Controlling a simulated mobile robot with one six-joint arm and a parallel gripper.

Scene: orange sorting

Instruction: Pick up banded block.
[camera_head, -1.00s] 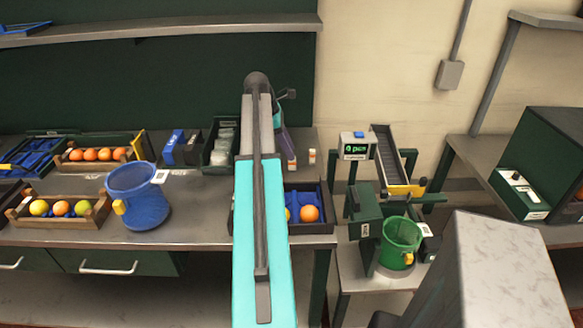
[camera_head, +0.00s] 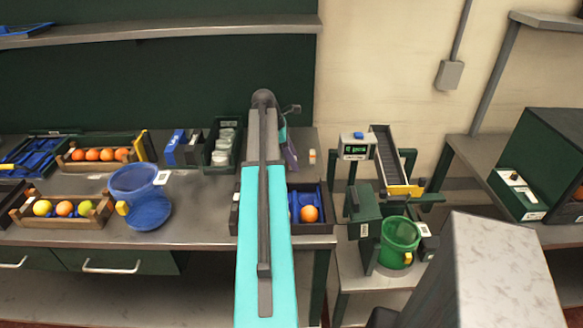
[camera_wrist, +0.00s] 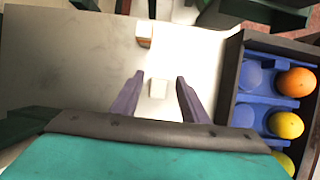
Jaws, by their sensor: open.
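A small block with a whitish top and an orange-brown side (camera_wrist: 145,35) stands on the grey bench; it also shows right of my arm in the head view (camera_head: 312,156). A second small block, pale on top (camera_wrist: 158,88), lies between the fingers of my gripper (camera_wrist: 160,79) in the wrist view, with a finger at either side and no clear contact. I see only its top, so I cannot tell which block is the banded one. My gripper is open, and its purple fingers show partly behind my arm in the head view (camera_head: 290,155).
A dark tray (camera_wrist: 232,82) with blue cups and fruit lies close to the right in the wrist view. In the head view, a dark crate with jars (camera_head: 208,155) stands left of my arm. A blue bucket (camera_head: 140,190) is further left, a conveyor (camera_head: 385,155) right.

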